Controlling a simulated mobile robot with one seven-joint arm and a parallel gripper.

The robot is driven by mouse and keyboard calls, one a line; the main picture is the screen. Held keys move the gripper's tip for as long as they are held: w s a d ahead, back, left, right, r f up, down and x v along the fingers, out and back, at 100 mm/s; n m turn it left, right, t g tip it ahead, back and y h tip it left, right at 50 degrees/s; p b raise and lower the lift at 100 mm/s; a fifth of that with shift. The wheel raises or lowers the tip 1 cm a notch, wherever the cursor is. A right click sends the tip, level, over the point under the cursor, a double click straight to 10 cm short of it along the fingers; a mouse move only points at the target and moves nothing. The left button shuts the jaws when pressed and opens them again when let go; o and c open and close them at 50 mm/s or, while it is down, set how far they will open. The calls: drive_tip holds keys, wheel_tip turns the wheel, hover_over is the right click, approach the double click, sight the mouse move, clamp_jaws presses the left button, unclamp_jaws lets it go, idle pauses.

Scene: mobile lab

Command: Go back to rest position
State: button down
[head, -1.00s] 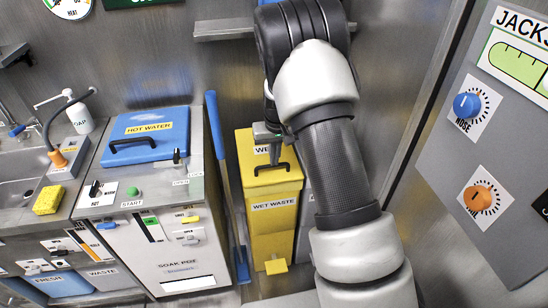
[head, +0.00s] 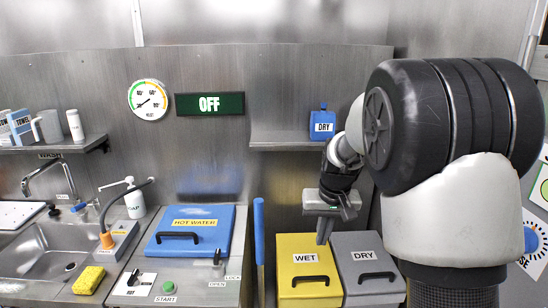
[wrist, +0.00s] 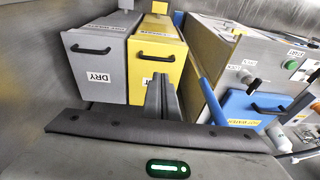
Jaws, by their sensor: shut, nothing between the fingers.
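My gripper (head: 325,231) hangs fingers down in the head view, above the yellow wet bin and close to the grey dry bin. Its fingers are together with nothing between them. In the wrist view the closed fingers (wrist: 161,98) stand up in front of the yellow bin. My arm is folded at the right of the head view and hides part of the back wall.
The yellow wet bin (head: 301,263) and grey dry bin (head: 366,262) have shut lids. A shelf (head: 283,139) holds a blue dry container (head: 322,123). The display (head: 209,104) reads OFF.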

drive_tip(key=s+r+t, duration=0.2)
drive_tip(key=s+r, duration=0.9)
drive_tip(key=s, duration=0.4)
drive_tip(key=s+r+t, duration=0.1)
drive_tip(key=s, duration=1.2)
wheel_tip(320, 180, up, 13)
drive_tip(key=p, duration=1.3)
drive_tip(key=shift+a, duration=0.15)
